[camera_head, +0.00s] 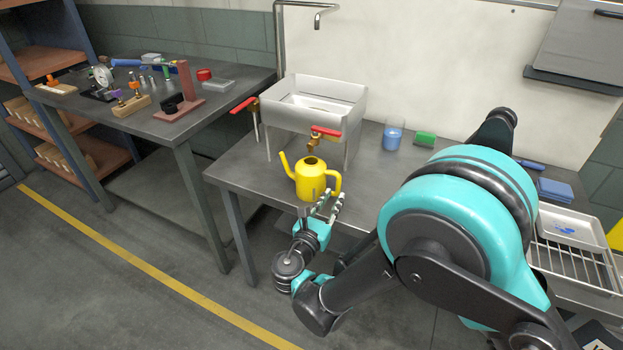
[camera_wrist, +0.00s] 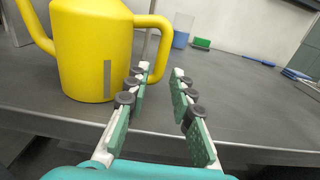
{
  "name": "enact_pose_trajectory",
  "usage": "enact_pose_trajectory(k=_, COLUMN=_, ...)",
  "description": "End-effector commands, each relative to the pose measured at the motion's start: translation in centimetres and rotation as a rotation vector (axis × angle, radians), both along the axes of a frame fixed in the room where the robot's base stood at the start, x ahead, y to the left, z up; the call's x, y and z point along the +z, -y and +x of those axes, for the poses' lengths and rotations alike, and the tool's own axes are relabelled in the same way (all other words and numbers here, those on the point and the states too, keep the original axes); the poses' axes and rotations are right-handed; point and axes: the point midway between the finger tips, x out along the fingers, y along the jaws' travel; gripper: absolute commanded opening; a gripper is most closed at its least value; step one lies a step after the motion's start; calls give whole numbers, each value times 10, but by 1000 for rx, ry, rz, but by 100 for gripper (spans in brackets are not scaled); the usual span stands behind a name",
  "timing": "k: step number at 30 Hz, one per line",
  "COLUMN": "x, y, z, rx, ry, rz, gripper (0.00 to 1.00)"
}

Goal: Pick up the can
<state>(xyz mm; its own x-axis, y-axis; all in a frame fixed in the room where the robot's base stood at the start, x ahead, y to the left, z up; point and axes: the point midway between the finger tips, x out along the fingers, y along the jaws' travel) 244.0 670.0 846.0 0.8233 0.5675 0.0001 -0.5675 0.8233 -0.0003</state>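The can is a yellow watering can (camera_head: 311,179) with a spout on the left and a loop handle on the right. It stands upright on the grey table near its front edge, below the sink's tap. My gripper (camera_head: 330,206) is just in front of the can, toward its handle side. In the wrist view the can (camera_wrist: 92,55) fills the left, and its handle (camera_wrist: 163,40) reaches right above the fingers. My gripper (camera_wrist: 162,78) is open and empty there, with a gap between its green-padded fingers. The left finger overlaps the can's right side; I cannot tell whether they touch.
A metal sink (camera_head: 318,103) on legs stands behind the can, with a red-handled tap (camera_head: 325,132) close above it. A blue cup (camera_head: 393,138) and a green sponge (camera_head: 425,139) sit further back right. A tray and rack (camera_head: 572,226) are at far right.

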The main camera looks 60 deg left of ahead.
Motion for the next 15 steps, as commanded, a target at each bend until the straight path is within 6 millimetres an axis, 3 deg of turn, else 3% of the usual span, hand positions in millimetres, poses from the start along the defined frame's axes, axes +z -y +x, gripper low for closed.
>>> enact_pose_trajectory(k=9, x=6, y=-24, z=35, rx=-3, ry=0, rz=0, gripper=23)
enact_pose_trajectory(k=15, x=6, y=-27, z=39, rx=-1, ry=0, rz=0, gripper=23)
